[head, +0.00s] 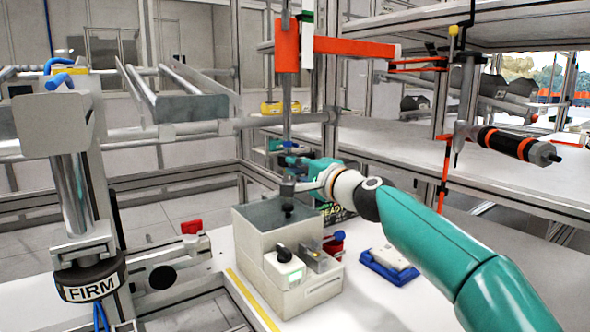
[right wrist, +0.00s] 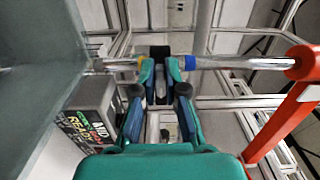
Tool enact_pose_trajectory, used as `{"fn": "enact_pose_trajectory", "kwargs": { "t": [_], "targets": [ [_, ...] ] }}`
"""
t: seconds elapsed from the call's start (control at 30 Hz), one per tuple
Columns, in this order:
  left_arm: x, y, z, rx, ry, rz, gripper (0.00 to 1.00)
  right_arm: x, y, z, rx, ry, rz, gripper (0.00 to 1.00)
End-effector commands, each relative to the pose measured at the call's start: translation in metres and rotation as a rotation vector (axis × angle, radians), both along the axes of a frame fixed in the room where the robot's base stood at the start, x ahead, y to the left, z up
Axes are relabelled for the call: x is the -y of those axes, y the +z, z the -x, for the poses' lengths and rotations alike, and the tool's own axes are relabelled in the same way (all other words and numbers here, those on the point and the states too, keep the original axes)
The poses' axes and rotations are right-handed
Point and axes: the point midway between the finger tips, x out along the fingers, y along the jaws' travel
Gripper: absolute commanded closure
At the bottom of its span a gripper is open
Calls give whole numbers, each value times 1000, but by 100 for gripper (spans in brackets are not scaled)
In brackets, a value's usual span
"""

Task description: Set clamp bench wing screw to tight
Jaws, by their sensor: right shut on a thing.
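My right gripper (head: 291,162) reaches in from the right on a teal arm to an upright metal rod (head: 287,110) above a grey box. In the right wrist view its two teal fingers (right wrist: 161,68) are closed around a dark piece (right wrist: 160,51) where the rod (right wrist: 235,63) crosses between them. This piece looks to be the wing screw; the fingers hide most of it and its turn cannot be read. The rod has a yellow and a blue band beside the fingers. An orange clamp block (head: 287,47) with a level arm sits higher on the rod. My left gripper is not in view.
The grey box (head: 268,227) with a black knob (head: 284,254) stands below the gripper. A blue tray (head: 388,268) lies to its right. A press labelled FIRM (head: 91,290) stands at left. A hanging black-and-orange tool (head: 510,145) and shelving are at right.

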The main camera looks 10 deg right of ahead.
Motion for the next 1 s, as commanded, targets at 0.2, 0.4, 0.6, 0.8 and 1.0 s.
{"fn": "enact_pose_trajectory", "kwargs": {
  "t": [0.2, 0.4, 0.6, 0.8, 1.0],
  "targets": [
    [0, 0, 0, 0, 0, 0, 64, -5, -4, 0, -9, 13, 4, 100],
    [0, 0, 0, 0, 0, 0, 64, -3, -4, 0, -7, 9, 2, 64],
    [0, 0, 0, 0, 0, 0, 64, -2, -2, 0, -5, 5, 1, 64],
    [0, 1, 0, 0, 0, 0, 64, 1, -1, 4, -4, 4, -2, 64],
    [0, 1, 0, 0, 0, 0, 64, 9, -1, 22, -4, 3, -3, 64]
  ]
}}
